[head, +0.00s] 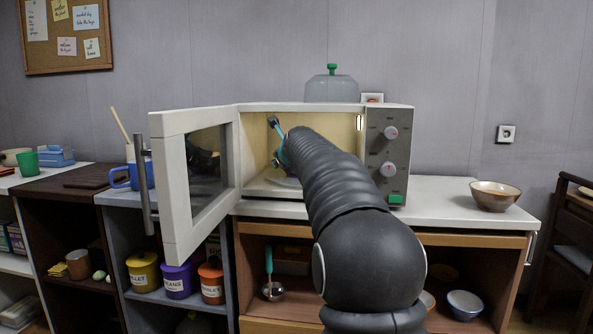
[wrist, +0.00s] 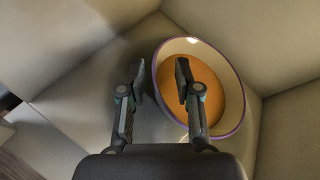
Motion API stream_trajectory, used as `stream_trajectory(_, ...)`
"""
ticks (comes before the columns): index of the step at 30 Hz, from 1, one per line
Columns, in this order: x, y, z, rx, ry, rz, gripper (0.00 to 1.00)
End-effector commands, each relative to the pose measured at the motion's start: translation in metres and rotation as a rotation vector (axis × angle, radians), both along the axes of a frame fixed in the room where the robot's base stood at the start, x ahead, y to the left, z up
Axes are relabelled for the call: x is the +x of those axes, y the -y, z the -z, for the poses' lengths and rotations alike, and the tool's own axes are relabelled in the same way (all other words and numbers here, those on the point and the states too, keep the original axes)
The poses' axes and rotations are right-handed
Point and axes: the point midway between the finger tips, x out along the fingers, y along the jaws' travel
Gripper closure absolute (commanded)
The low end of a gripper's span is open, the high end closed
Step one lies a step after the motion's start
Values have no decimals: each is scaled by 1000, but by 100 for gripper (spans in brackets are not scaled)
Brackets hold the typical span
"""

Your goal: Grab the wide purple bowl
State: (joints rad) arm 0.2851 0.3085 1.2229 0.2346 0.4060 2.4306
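The wide bowl (wrist: 222,75) has a purple rim and an orange inside, and it sits inside the open microwave (head: 400,120). It shows in the wrist view, right of centre; my arm hides it in the head view. My gripper (wrist: 161,75) is open. Its right finger is over the bowl's inside and its left finger is outside the left rim, so the rim lies between them. I cannot tell how far the fingertips are above the rim. In the head view my gripper (head: 279,150) is partly hidden inside the microwave.
The microwave door (head: 185,180) stands open to the left of my arm. The microwave walls are close around the bowl. Another brown bowl (head: 495,196) stands on the counter at the right. A clear dome with a green knob (head: 332,88) is on top of the microwave.

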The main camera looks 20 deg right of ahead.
Motion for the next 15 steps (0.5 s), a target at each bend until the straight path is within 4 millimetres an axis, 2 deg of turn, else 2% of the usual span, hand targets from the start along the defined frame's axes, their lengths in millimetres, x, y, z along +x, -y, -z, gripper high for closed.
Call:
stream_trajectory(7, 1, 0, 1, -1, 0, 0, 67)
stream_trajectory(8, 1, 0, 1, -1, 0, 0, 72)
stream_trajectory(11, 1, 0, 1, -1, 0, 0, 97)
stream_trajectory(12, 1, 0, 1, -1, 0, 0, 100)
stream_trajectory(15, 1, 0, 1, -1, -1, -1, 100)
